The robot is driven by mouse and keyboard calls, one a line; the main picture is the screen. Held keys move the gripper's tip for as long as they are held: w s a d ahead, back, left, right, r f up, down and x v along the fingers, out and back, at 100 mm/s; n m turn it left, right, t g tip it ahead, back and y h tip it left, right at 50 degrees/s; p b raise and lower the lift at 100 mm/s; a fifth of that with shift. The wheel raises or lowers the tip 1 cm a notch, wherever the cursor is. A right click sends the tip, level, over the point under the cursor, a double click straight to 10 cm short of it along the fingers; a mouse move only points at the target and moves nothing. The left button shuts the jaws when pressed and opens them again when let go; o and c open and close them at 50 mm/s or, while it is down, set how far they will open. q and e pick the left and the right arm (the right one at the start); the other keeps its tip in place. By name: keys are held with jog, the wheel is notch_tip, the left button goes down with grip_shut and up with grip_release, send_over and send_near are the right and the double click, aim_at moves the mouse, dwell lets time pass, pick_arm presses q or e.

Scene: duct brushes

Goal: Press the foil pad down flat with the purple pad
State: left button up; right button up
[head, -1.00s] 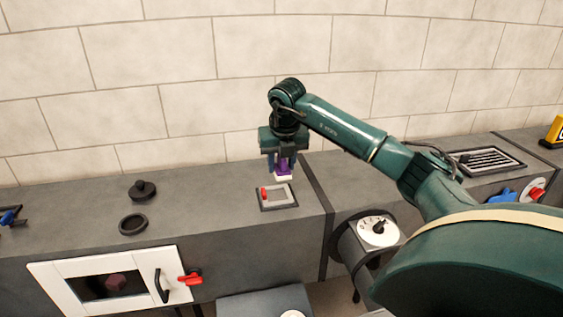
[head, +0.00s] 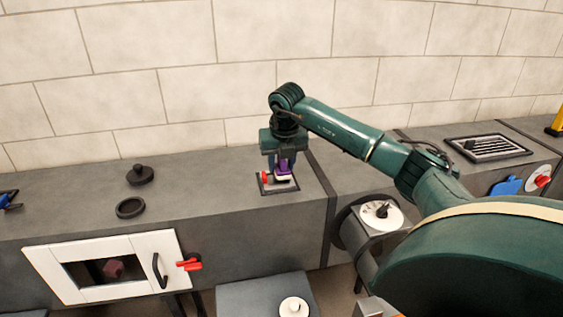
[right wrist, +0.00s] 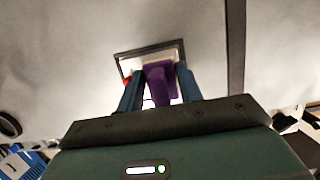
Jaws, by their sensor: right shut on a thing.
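My right gripper (head: 281,168) is shut on the purple pad (head: 283,167), which has a white underside. The pad also shows between the blue fingers in the right wrist view (right wrist: 160,84). It is over the dark-framed square on the worktop that holds the foil pad (head: 280,185). The frame's rim shows in the right wrist view (right wrist: 148,49). Pad and gripper hide much of the foil; I cannot tell whether the pad touches it. A small red part (head: 265,178) is at the frame's left side.
A black knobbed lid (head: 139,174) and black ring (head: 130,208) lie on the counter (head: 80,200) to the left. Below are a white-framed door (head: 70,290) and red handle (head: 189,264). A slotted grate (head: 489,149) is at the right. The back wall is close behind.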

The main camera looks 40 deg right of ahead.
jog(key=shift+f+b, duration=0.35)
jog(key=shift+f, duration=0.25)
dwell(1.1)
jog(key=shift+r, duration=0.1)
notch_tip(320, 180, up, 5)
jog(key=p, duration=0.3)
jog(key=shift+p, duration=0.4)
jog(key=shift+r+p, duration=0.45)
jog(key=shift+r, duration=0.5)
